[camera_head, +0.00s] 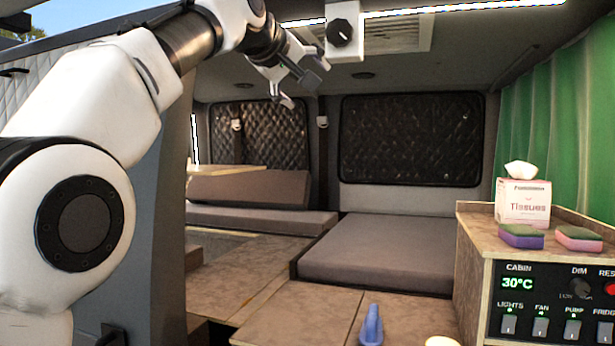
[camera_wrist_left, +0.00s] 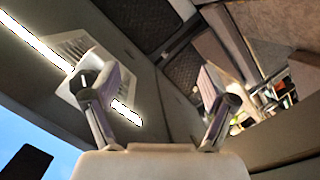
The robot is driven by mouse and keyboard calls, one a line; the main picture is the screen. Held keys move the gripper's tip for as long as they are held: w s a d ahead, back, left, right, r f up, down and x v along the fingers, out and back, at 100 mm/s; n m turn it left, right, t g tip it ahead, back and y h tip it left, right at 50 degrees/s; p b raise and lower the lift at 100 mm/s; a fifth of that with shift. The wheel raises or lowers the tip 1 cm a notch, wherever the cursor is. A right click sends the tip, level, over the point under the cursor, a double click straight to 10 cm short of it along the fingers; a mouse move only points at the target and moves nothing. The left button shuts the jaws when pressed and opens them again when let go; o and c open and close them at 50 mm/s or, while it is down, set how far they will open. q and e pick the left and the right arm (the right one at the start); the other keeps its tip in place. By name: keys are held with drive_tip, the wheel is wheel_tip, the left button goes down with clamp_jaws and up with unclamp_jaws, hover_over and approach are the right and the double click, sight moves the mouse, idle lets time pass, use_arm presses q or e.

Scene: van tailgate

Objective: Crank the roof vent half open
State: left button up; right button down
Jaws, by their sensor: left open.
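The roof vent (camera_head: 408,36) is a pale slatted panel in the ceiling, beside a bright light strip. In front of it hangs a white box with a round black crank knob (camera_head: 341,33). In the left wrist view the vent (camera_wrist_left: 72,47) is at upper left, and its white box (camera_wrist_left: 68,90) is partly hidden behind one finger. My left gripper (camera_head: 303,88) is open and empty, just below and left of the knob, apart from it in the head view. Its two spread fingers show in the wrist view (camera_wrist_left: 153,82). My right gripper is not in view.
A counter at right holds a tissue box (camera_head: 522,203) and two sponges (camera_head: 520,237), above a control panel (camera_head: 550,300). A blue object (camera_head: 371,325) stands at the bottom. A grey cushion (camera_head: 375,255) lies behind. The space below the knob is clear.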

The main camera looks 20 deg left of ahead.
use_arm(q)
drive_tip(key=w+f+g, duration=0.1)
drive_tip(key=w+f, duration=0.2)
drive_tip(key=f, duration=0.5)
drive_tip(key=w+a+f+g, duration=0.1)
drive_tip(key=w+f, duration=0.3)
drive_tip(key=f, duration=0.4)
drive_tip(key=w+f+g+p, duration=0.1)
drive_tip(key=w+f, duration=0.3)
drive_tip(key=f, duration=0.4)
drive_tip(key=shift+w+a+f+n+g+y, duration=0.3)
drive_tip(key=shift+f+g+y, duration=0.1)
drive_tip(key=shift+g, duration=0.4)
drive_tip(key=shift+s+r, duration=0.1)
